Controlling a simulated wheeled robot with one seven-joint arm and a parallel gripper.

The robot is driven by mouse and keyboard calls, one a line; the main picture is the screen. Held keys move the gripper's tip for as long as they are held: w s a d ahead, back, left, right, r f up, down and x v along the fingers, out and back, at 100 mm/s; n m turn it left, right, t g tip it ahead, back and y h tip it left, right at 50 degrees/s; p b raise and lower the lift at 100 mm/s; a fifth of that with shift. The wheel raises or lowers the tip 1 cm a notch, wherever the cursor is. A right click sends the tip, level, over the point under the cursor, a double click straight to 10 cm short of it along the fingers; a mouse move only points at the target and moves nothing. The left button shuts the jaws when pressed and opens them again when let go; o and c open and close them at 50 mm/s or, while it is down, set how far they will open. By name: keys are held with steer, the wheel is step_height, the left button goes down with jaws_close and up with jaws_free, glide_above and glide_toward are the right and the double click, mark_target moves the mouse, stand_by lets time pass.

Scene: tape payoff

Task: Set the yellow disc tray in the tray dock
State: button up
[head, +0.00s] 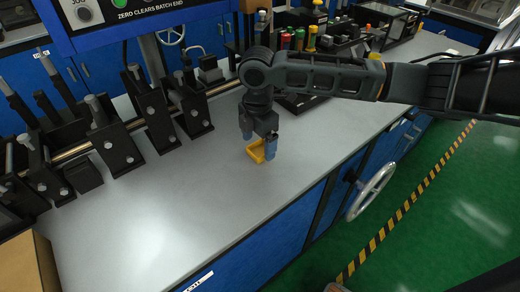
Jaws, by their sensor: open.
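The small yellow disc tray (254,152) is low at my gripper, over or on the grey bench top. My gripper (259,142) points down with its two blue fingertips apart and open. The tray shows between and just beside the fingertips, and the nearer finger covers part of it. I cannot tell whether the fingers touch it. I cannot clearly pick out the tray dock. A dark flat fixture (294,103) lies partly hidden behind my arm, and I cannot tell whether it is the dock.
The bench top (160,215) is clear in front and to the left. Black clamp-like stands (115,148) line a rail at the left. Colored-capped items (299,38) stand behind my arm. A handwheel (371,190) sticks out from the blue bench front. A brown box (22,270) is at lower left.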

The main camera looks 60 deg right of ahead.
steer(key=shift+f, duration=0.9)
steer(key=c, duration=1.2)
steer(key=shift+r, duration=0.1)
